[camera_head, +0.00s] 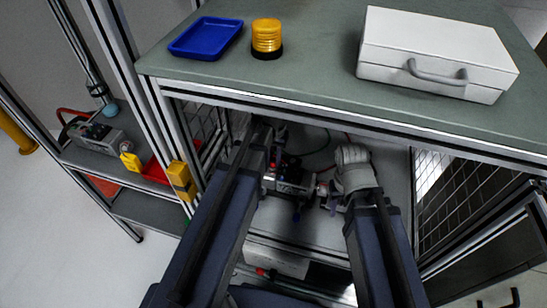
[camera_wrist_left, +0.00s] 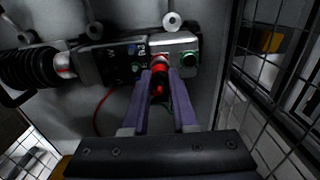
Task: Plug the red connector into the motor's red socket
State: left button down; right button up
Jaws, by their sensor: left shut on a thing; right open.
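My left gripper (camera_wrist_left: 160,85) is shut on the red connector (camera_wrist_left: 158,88), seen between its purple fingertips in the left wrist view. The connector is in line with the motor's red socket (camera_wrist_left: 157,62) and very close to it; I cannot tell whether it is seated. A green socket (camera_wrist_left: 190,60) is just right of it on the motor's grey end (camera_wrist_left: 177,45). In the head view the motor (camera_head: 290,182) is inside the frame under the bench, with my left gripper (camera_head: 276,158) at it. My right gripper (camera_head: 332,202) is open, beside the motor's right end.
The green bench top (camera_head: 320,65) overhangs the work space. It carries a blue tray (camera_head: 206,38), an orange beacon (camera_head: 267,38) and a white case (camera_head: 435,50). Wire mesh panels (camera_wrist_left: 270,95) stand close on the right. A red cable (camera_wrist_left: 100,108) hangs below the motor.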

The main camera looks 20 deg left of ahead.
pick_arm(q)
jog(key=shift+f+b, duration=0.45)
dwell(0.9)
jog(key=c, duration=0.6)
grip_release()
jog(key=shift+r, duration=0.1)
notch_tip(320, 180, up, 8)
jog(key=p, duration=0.8)
jog(key=shift+f, duration=0.2)
jog(key=shift+s+d, duration=0.1)
jog(key=shift+d, duration=0.05)
jog(key=s+d+m, duration=0.1)
jog(key=s+d, duration=0.2)
jog(key=s, duration=0.1)
jog(key=s+d+m, duration=0.1)
jog(key=s+d, duration=0.3)
jog(key=s+d+m+y, duration=0.1)
jog(key=s+d, duration=0.3)
jog(key=shift+d+r+m, duration=0.1)
jog(key=shift+d+m, duration=0.15)
jog(key=shift+m, duration=0.15)
